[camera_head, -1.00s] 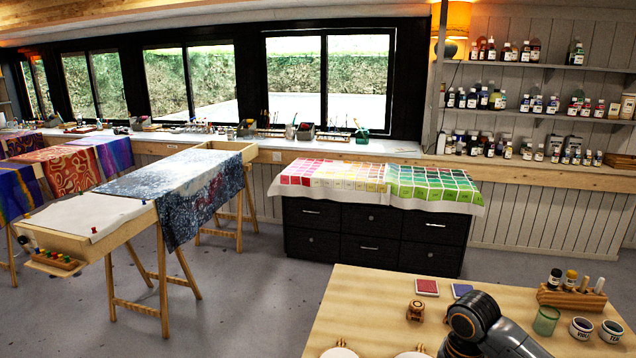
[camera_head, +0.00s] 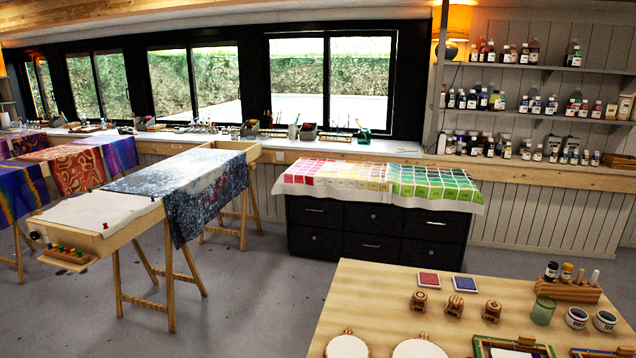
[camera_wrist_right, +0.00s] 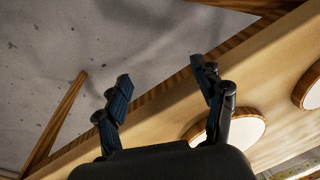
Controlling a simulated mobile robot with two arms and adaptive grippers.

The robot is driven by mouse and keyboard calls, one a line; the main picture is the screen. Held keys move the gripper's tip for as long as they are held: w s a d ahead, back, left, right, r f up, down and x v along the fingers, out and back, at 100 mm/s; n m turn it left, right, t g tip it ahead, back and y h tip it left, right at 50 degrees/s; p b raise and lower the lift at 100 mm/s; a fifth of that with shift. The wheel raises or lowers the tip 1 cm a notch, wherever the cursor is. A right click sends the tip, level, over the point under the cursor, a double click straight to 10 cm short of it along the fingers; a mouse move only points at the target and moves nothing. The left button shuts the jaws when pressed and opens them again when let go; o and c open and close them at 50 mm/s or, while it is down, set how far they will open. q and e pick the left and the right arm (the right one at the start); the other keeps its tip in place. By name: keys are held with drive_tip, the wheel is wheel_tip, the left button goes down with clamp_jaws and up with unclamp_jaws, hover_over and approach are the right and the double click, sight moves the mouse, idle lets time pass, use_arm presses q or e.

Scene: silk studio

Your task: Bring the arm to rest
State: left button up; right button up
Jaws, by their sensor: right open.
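My right gripper (camera_wrist_right: 160,88) shows in the right wrist view with its two dark fingers spread apart and nothing between them. Behind its fingers are the edge of the wooden table (camera_wrist_right: 262,60) and the grey floor. Neither arm shows in the head view. My left gripper is in no view.
The wooden table (camera_head: 365,285) at the lower right bears stamps (camera_head: 455,305), ink pads (camera_head: 429,280), round white-topped pieces (camera_head: 420,349), a green glass (camera_head: 543,311) and small jars (camera_head: 576,318). A black cabinet (camera_head: 375,232) stands behind it. Open floor (camera_head: 240,310) lies left.

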drive_tip(key=s+d+f+n, duration=0.1)
drive_tip(key=s+f+n, duration=0.1)
drive_tip(key=s+f, duration=0.8)
drive_tip(key=s+d+f+n, duration=0.1)
drive_tip(key=s+f, duration=0.5)
drive_tip(key=f, duration=0.9)
drive_tip(key=s+a+f+n, duration=0.1)
drive_tip(key=s+f, duration=0.4)
drive_tip(key=s, duration=0.9)
drive_tip(key=s+a+f+n+h, duration=0.1)
drive_tip(key=s+f+n, duration=0.3)
drive_tip(key=s, duration=1)
drive_tip(key=shift+a+f+n, duration=0.3)
drive_tip(key=shift+a+f, duration=0.2)
drive_tip(key=shift+f, duration=0.1)
